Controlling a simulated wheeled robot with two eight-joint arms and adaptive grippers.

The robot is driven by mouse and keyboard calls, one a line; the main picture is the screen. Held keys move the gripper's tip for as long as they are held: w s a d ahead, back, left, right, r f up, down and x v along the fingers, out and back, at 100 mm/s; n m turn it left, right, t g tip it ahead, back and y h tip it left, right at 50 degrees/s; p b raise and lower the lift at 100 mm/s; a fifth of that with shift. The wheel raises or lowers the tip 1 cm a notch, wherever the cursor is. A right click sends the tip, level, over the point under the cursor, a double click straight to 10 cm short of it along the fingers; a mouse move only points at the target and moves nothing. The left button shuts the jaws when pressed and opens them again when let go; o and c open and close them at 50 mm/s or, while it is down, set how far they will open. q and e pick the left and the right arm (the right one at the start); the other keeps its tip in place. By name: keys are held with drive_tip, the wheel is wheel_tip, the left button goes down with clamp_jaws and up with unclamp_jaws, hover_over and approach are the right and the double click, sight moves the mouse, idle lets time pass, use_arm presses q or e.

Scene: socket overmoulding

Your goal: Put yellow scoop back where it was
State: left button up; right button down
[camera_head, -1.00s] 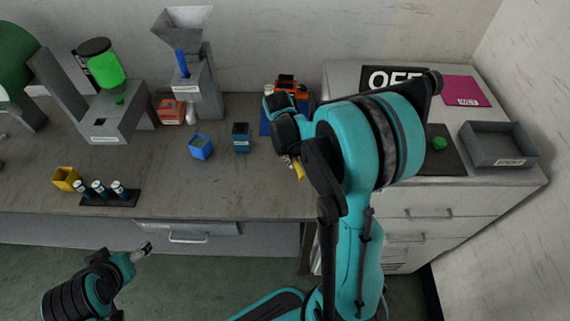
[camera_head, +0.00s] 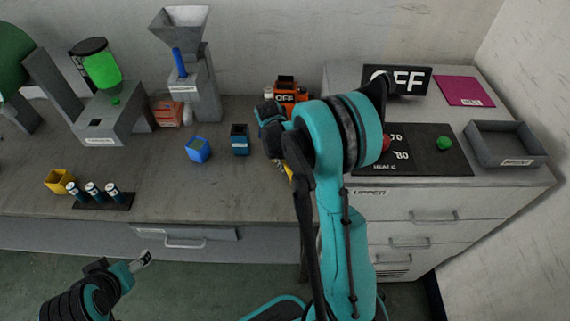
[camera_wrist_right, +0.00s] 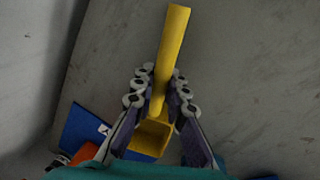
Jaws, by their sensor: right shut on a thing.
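The yellow scoop (camera_wrist_right: 173,48) is held between the two fingers of my right gripper (camera_wrist_right: 160,92). Its long handle sticks out past the fingertips in the right wrist view, and its square bowl (camera_wrist_right: 152,138) lies back between the fingers. In the head view only a small yellow part of the scoop (camera_head: 289,172) shows below my right gripper (camera_head: 280,160), over the right part of the bench; my own arm hides much of it. My left gripper (camera_head: 142,261) is low at the left, in front of the bench and empty; its jaw opening is too small to judge.
A blue container (camera_head: 198,150) and a dark blue container (camera_head: 240,141) stand mid-bench. A yellow container (camera_head: 59,182) stands at the left beside a black rack (camera_head: 105,202) with several vials. The front middle bench is clear.

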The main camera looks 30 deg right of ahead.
drive_tip(key=c, duration=2)
unclamp_jaws()
drive_tip(key=shift+f, duration=0.25)
drive_tip(key=o, duration=0.5)
drive_tip(key=shift+c, duration=0.2)
drive_tip(key=shift+r, duration=0.1)
drive_tip(key=shift+r, duration=0.1)
drive_tip(key=shift+r+p, duration=0.3)
drive_tip(key=shift+r, duration=0.05)
wheel_tip(320, 180, up, 10)
drive_tip(key=a+p, duration=0.2)
drive_tip(key=p, duration=0.2)
drive_tip(key=s+a+r+t, duration=0.3)
drive_tip(key=s+a+r, duration=0.4)
drive_tip(key=r, duration=0.1)
drive_tip(key=s+a+n+t+y, duration=0.1)
drive_tip(key=s+a+t, duration=0.3)
drive_tip(key=s, duration=0.5)
drive_tip(key=shift+s+a+r+n+t+y, duration=0.15)
drive_tip(key=shift+a+r+n+t+y, duration=0.2)
drive_tip(key=shift+a+y, duration=0.45)
